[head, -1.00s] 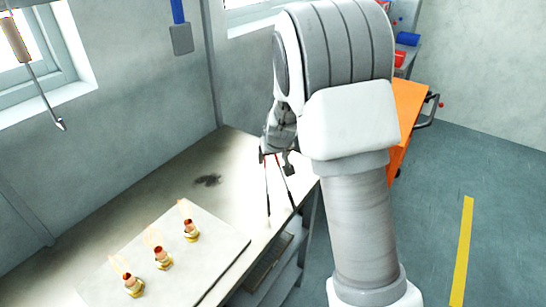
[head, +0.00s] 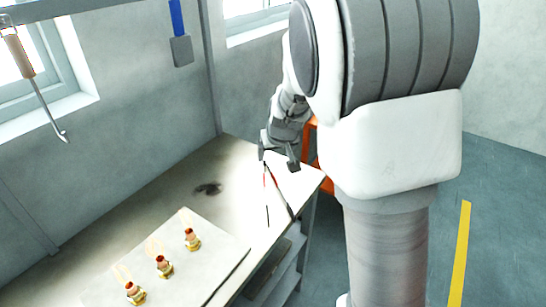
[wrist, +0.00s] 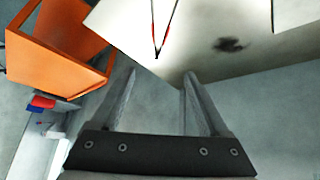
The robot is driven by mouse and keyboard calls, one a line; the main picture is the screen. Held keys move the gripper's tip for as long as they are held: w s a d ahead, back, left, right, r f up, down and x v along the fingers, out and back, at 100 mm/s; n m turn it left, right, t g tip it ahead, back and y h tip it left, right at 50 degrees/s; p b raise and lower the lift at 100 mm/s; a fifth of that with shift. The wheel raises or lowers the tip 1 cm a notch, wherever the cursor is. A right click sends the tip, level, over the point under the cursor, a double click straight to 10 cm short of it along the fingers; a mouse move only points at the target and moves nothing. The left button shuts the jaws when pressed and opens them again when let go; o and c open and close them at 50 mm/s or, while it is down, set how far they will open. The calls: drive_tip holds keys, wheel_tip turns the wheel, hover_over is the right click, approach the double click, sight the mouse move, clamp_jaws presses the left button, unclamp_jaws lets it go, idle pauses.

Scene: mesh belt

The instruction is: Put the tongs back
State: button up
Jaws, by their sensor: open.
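The tongs (head: 266,183), thin and dark with red grip parts, are at the bench's right end. They appear to lie on the bench top, their two arms spreading toward the bench's front. My gripper (head: 278,162) is open just behind their joined end. In the wrist view the tongs (wrist: 157,46) show with the joined end pointing at my gripper (wrist: 158,76). They lie beyond the open fingertips, with nothing between the fingers. The far tips of the tongs are cut off in the wrist view.
On the bench (head: 160,207), a pale plate (head: 212,262) carries three small brass-coloured pieces (head: 164,266). A dark smudge (head: 208,188) marks the bench top. A wooden-handled hook (head: 40,88) and a blue-handled tool (head: 180,45) hang at the wall. An orange cart (wrist: 55,55) stands beyond the bench.

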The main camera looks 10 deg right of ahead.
drive_tip(key=s+r+y, duration=0.2)
drive_tip(key=s+r, duration=0.9)
drive_tip(key=s, duration=0.5)
drive_tip(key=s+r+g+h, duration=0.1)
drive_tip(key=s, duration=1.3)
drive_tip(key=shift+s+d+m+h, duration=0.25)
drive_tip(key=shift+d+m+h, duration=0.05)
drive_tip(key=shift+d+h, duration=0.1)
